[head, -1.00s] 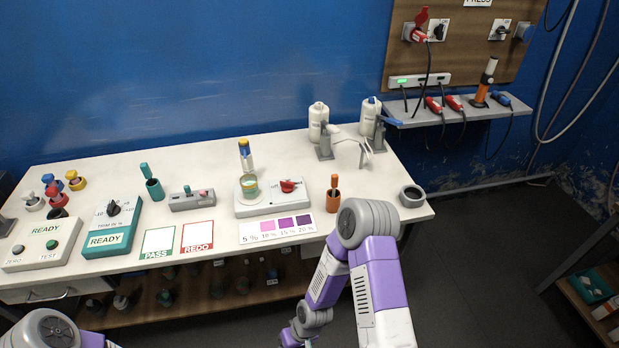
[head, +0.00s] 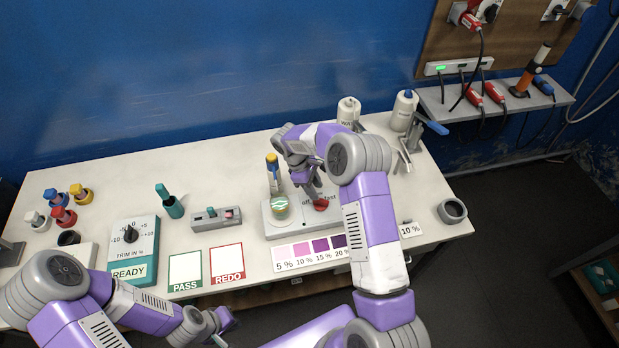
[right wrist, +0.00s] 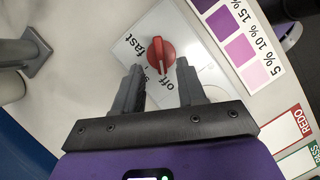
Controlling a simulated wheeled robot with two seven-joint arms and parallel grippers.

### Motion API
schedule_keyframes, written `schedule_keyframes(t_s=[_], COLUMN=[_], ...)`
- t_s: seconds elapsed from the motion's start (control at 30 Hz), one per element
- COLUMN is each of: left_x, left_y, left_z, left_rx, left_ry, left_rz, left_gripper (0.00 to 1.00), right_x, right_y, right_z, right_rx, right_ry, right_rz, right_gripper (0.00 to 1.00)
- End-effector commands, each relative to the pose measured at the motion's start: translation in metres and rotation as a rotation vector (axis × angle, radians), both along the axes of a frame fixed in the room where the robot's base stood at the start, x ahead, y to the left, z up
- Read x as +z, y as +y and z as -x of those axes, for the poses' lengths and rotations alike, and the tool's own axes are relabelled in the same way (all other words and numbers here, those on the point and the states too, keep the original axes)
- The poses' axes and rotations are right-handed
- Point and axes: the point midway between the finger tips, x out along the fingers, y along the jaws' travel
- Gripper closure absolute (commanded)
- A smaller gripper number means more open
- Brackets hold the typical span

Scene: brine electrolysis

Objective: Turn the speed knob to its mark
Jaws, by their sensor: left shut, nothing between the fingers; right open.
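The red speed knob (head: 320,204) sits on the white stirrer (head: 275,228), with the words "off" and "fast" printed beside it. In the right wrist view the knob (right wrist: 161,54) lies just beyond and between my fingertips, apart from them. Its pointer end reaches toward the side of "off". My right gripper (right wrist: 155,72) is open, above the knob; it shows in the head view (head: 312,190) partly hidden by its own arm. My left gripper (head: 222,330) is shut and empty, low at the table's front edge. No separate mark on the dial is clear.
A beaker (head: 279,207) with greenish liquid stands on the stirrer, left of the knob. The colour card (head: 310,252) lies in front. The PASS (head: 185,272) and REDO (head: 226,263) squares, a switch box (head: 216,218) and the trim box (head: 132,244) are further left.

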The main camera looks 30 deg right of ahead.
Motion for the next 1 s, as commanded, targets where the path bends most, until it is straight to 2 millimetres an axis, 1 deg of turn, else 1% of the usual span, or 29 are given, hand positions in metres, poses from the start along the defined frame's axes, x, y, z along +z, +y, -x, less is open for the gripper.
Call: schedule_keyframes(t_s=[0.07, 0.17, 0.4, 0.5, 0.6, 0.73, 0.93, 0.97, 1.0], left_x=[0.001, 0.002, 0.007, 0.009, 0.009, 0.010, 0.010, 0.010, 0.010], left_y=[0.000, 0.000, 0.000, 0.000, 0.000, 0.000, 0.000, 0.000, 0.000], left_z=[0.001, 0.001, 0.001, 0.001, 0.001, 0.001, 0.001, 0.001, 0.001], left_rx=[0.000, 0.000, 0.000, 0.000, 0.001, 0.001, 0.001, 0.001, 0.001], left_ry=[0.002, 0.002, 0.002, 0.002, 0.001, 0.001, 0.001, 0.001, 0.001], left_rz=[0.000, 0.000, 0.000, 0.000, 0.000, 0.000, 0.000, 0.000, 0.000], left_gripper=[1.00, 1.00, 1.00, 1.00, 1.00, 1.00, 1.00, 1.00, 1.00], right_x=[0.000, -0.008, -0.043, -0.055, -0.063, -0.068, -0.069, -0.069, -0.069], right_y=[-0.001, -0.004, -0.014, -0.018, -0.020, -0.022, -0.022, -0.022, -0.022], right_z=[0.000, 0.003, 0.014, 0.017, 0.019, 0.020, 0.020, 0.020, 0.020], right_rx=[0.000, 0.001, -0.001, 0.001, 0.000, -0.001, -0.001, -0.001, -0.001], right_ry=[0.003, 0.004, 0.005, 0.004, 0.002, 0.002, 0.000, 0.000, 0.000], right_rz=[0.003, 0.003, 0.003, 0.003, 0.002, 0.002, 0.002, 0.002, 0.002], right_gripper=[0.60, 0.60, 0.60, 0.60, 0.60, 0.60, 0.60, 0.61, 0.67])
